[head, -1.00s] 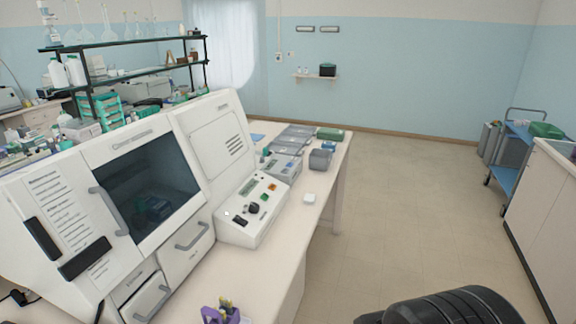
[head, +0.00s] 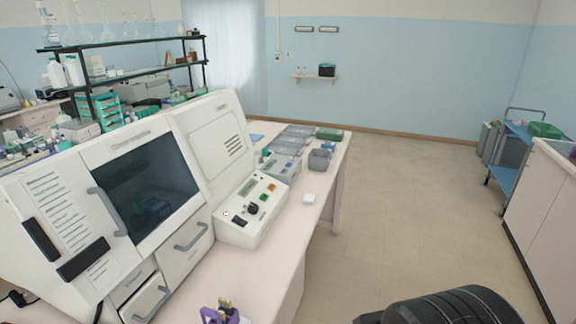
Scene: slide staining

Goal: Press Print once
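A large white staining machine (head: 205,112) stands on the bench at the left, with a dark window (head: 150,190) in its front. Its sloped control panel (head: 236,233) carries a small display, a dark knob (head: 253,209), a black switch (head: 239,222), and small green and orange buttons (head: 271,187). The labels are too small to read, so I cannot tell which control is Print. A grey device (head: 284,167) with a small display stands just behind the panel. My gripper is not in view; only a dark rounded part of my own body shows at the bottom right.
The bench (head: 275,268) has free room in front of the panel. A small white block (head: 309,198), a grey box (head: 319,160) and grey trays (head: 294,134) lie farther back. A purple holder (head: 226,313) stands at the near edge. The floor to the right is clear up to a blue cart (head: 503,172).

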